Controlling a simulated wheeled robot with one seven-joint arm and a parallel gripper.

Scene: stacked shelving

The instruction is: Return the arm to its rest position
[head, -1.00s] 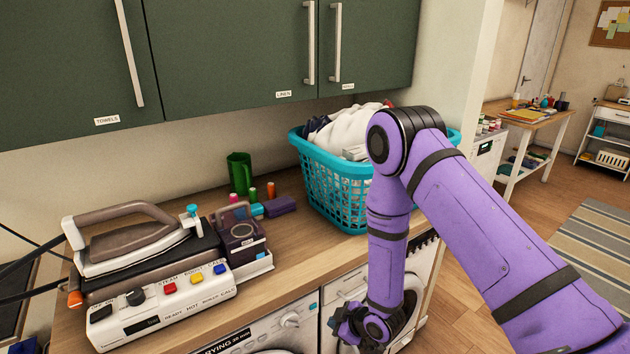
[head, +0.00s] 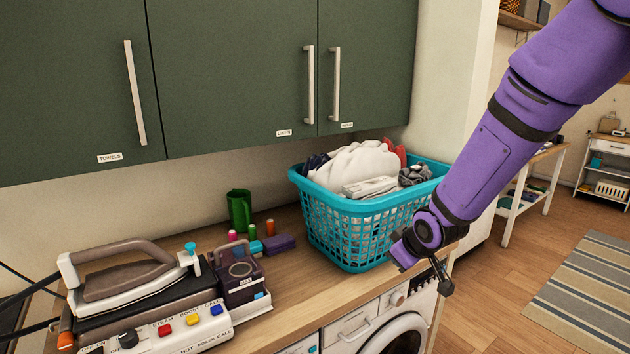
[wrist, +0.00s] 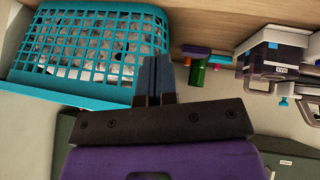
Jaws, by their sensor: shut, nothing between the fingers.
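My purple arm reaches down from the upper right in the head view. My gripper (head: 408,256) is at its lower end, in front of the right side of the turquoise laundry basket, above the washing machine front. In the wrist view the two blue-grey fingers (wrist: 155,78) are together with nothing between them. That view is upside down and shows the turquoise basket (wrist: 75,90) to the left of the fingers. In the head view the fingertips are small and partly hidden by the hand.
The laundry basket (head: 345,219) full of cloth stands on the wooden counter (head: 290,287). A green mug (head: 239,210), several spools and an iron (head: 125,272) on its station are to the left. Green cabinets (head: 230,70) hang above. Open floor (head: 490,285) lies to the right.

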